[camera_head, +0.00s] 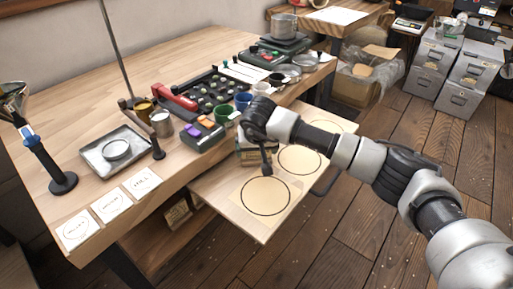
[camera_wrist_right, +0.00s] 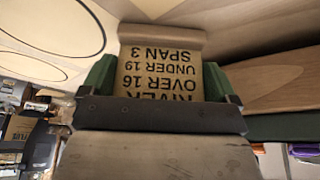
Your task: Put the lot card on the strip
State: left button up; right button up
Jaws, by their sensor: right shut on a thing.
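The lot card (camera_wrist_right: 160,62) is tan with black print reading "RIVER OVER 16 UNDER 19 SPAN 3", upside down in the right wrist view. My right gripper (camera_wrist_right: 158,85) is shut on it, with a green finger at each side of the card. In the head view my right gripper (camera_head: 256,144) hangs over the inner edge of the pull-out board, near the bench front. The card is hard to make out there. I cannot tell which thing is the strip. My left gripper is not in view.
The pull-out board (camera_head: 236,214) carries ringed mats (camera_head: 265,196). White cards (camera_head: 110,204) lie at the bench's front left, near a metal tray (camera_head: 104,164). Cups, a red-handled tool (camera_head: 176,97) and a dark rack crowd the bench middle.

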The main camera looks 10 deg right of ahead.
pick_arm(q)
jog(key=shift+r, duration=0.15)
pick_arm(e)
jog(key=shift+f, duration=0.1)
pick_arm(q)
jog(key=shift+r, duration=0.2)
pick_arm(e)
jog(key=o, duration=0.6)
pick_arm(q)
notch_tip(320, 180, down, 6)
jog(key=p, duration=0.1)
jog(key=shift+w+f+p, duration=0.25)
jog(key=shift+p, duration=0.1)
pick_arm(e)
jog(key=shift+v, duration=6.1)
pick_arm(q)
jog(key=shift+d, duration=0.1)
